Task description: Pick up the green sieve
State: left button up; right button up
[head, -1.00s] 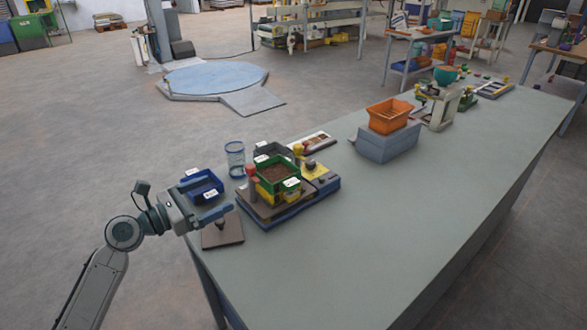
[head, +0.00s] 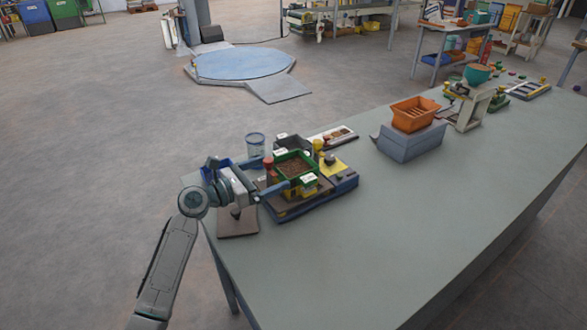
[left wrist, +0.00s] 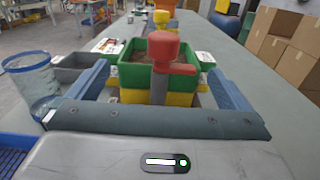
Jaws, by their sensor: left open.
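The green sieve (head: 294,164) is a square green frame with brown material inside. It sits on a yellow part of the device on the bench, and also shows in the left wrist view (left wrist: 135,75). My left gripper (head: 274,177) is open at the near left side of the sieve. In the left wrist view its two blue fingers (left wrist: 160,80) point forward, one on each side of the sieve's near part. A red knob on a post (left wrist: 166,50) stands between the fingers, in front of the sieve. Contact with the sieve cannot be told. My right gripper is not in view.
A clear blue-rimmed cup (head: 255,144) and a dark grey bin (left wrist: 72,66) stand left of the sieve. A blue tray (head: 212,170) is partly behind my arm. An orange crate (head: 414,114) sits on a grey block to the right. The near bench surface (head: 330,250) is clear.

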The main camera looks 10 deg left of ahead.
pick_arm(q)
jog(key=x, duration=0.2)
jog(key=shift+w+d+f, duration=0.1)
jog(key=shift+w+d, duration=0.15)
jog(key=shift+w, duration=0.05)
jog(key=shift+s+a, duration=0.1)
jog(key=c, duration=0.7)
jog(key=shift+c, duration=0.2)
notch_tip(320, 180, up, 10)
